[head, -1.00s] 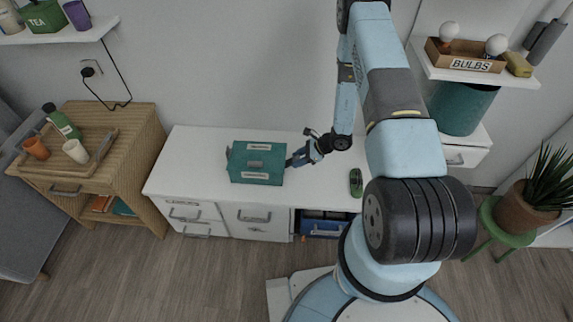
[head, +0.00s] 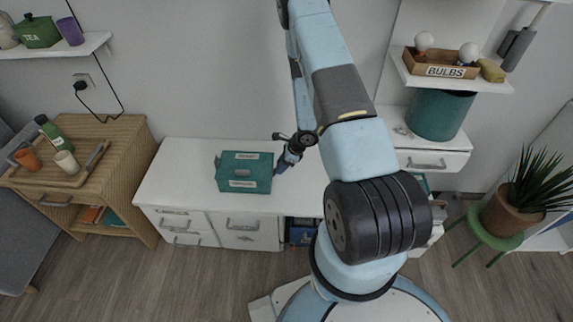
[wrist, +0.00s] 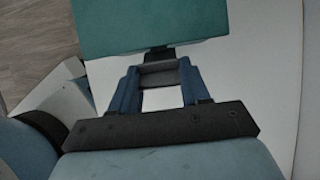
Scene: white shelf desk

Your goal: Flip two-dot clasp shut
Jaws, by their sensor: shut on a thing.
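A teal box (head: 244,173) with pale labels and a handle stands on the white desk (head: 182,172). My gripper (head: 277,168) is at the box's right side. In the wrist view the teal box (wrist: 150,25) fills the top, and my gripper's blue fingers (wrist: 158,68) reach to its near side. They are shut on a dark grey clasp (wrist: 160,76) between them, beside the box. I cannot make out any dots on this clasp, nor whether it lies flat on the box.
A wooden cabinet (head: 130,190) with a tray stands at the left. A shelf with a bulbs box (head: 440,66) and a teal bin (head: 440,116) are at the right. Drawers (head: 246,228) are under the desk. The desk left of the box is clear.

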